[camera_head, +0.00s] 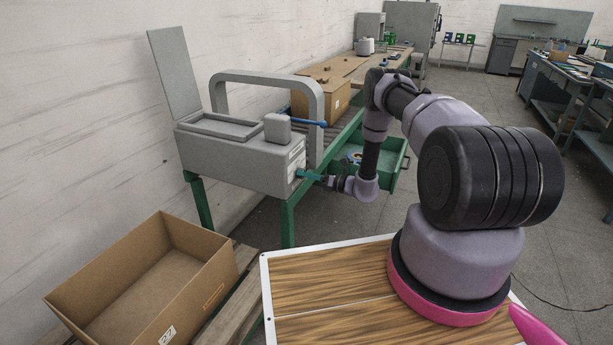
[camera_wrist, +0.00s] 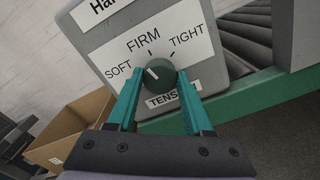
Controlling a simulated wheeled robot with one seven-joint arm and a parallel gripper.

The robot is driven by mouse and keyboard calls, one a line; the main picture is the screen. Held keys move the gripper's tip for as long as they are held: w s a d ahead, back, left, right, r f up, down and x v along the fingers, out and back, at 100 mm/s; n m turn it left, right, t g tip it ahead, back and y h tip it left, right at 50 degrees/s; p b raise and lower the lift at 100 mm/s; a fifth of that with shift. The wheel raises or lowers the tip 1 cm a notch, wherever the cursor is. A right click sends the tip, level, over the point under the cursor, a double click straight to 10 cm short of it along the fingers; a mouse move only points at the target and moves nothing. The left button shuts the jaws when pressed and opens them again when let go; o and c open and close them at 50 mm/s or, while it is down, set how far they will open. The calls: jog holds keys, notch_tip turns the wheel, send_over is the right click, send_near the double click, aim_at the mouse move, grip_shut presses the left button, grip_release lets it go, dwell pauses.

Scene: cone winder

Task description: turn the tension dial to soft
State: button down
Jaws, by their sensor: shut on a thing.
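The tension dial (camera_wrist: 160,75) is a round dark green knob on the grey winder's front face, seen in the wrist view. Its white pointer line aims up and left, between the SOFT mark and the FIRM mark. The white label plate (camera_wrist: 182,50) reads SOFT at left, FIRM in the middle and TIGHT at right, with a TENSION label below, partly covered. My gripper (camera_wrist: 158,82) has its teal fingers on both sides of the dial and is shut on it. In the head view my gripper (camera_head: 312,176) is at the winder's (camera_head: 235,160) front face; the dial is hidden there.
An open cardboard box (camera_head: 145,285) stands at the lower left. A green bench frame (camera_head: 288,222) carries the winder, with an open green drawer (camera_head: 395,172) behind my wrist. Open floor lies to the right.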

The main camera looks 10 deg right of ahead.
jog(key=shift+s+n, duration=0.1)
jog(key=shift+n, duration=4.3)
jog(key=shift+f, duration=0.1)
jog(key=shift+d, duration=0.1)
jog(key=shift+c, duration=1.5)
grip_release()
jog(key=v, duration=1)
jog(key=shift+s+d, duration=0.2)
jog(key=shift+d, duration=0.1)
